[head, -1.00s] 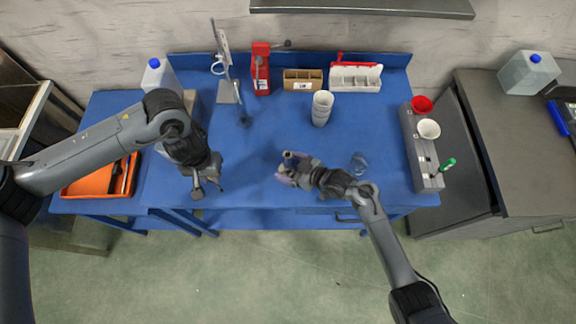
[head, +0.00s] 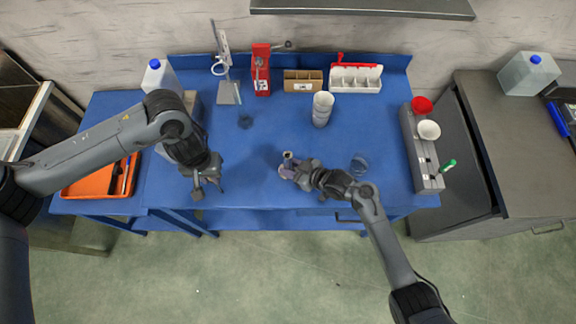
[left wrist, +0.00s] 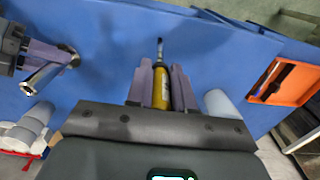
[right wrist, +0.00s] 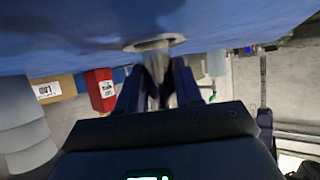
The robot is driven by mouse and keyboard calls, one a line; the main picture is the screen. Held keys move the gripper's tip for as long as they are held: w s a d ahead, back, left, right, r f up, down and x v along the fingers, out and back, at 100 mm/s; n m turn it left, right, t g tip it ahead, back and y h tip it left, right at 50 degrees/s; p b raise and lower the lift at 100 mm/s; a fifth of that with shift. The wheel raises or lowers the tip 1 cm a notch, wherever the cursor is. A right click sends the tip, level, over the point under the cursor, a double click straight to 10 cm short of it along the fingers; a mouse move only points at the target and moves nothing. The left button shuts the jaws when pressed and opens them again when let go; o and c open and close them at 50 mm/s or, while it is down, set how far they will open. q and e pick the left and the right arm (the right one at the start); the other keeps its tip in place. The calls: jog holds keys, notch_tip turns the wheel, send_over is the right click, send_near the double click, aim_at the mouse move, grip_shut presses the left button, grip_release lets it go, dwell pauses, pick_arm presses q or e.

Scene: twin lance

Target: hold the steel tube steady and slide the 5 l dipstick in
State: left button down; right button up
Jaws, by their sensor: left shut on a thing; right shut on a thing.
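My left gripper (head: 208,188) is shut on the dipstick (left wrist: 161,88), over the blue table. In the left wrist view its yellow handle sits between the fingers, with a thin dark end pointing away. My right gripper (head: 286,167) is shut on the steel tube (head: 287,155), to the right of my left gripper. The tube also shows in the left wrist view (left wrist: 44,76) as a shiny cylinder. In the right wrist view its flared rim (right wrist: 155,43) faces the camera's far side. The dipstick and tube are apart.
An orange tray (head: 75,186) lies at the table's left. A metal stand (head: 228,92), a red device (head: 261,75), a cardboard bin (head: 303,75) and a white bin (head: 355,83) line the back. Stacked cups (head: 322,108) stand in front. A glass vessel (head: 359,162) is right of my right gripper.

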pick_arm(q)
jog(key=w+d+r+m, duration=0.4)
jog(key=d+r+m, duration=0.4)
jog(key=m, duration=0.5)
jog(key=w+d+r+m, duration=0.5)
jog(key=d+r+m, duration=0.3)
jog(key=d+m, duration=0.5)
jog(key=shift+r+m, duration=0.25)
jog(key=shift+m, duration=0.55)
jog(key=shift+w, duration=0.1)
jog(key=shift+f, duration=2.9)
notch_tip(320, 180, down, 7)
jog(key=shift+f, duration=0.15)
dwell(1.1)
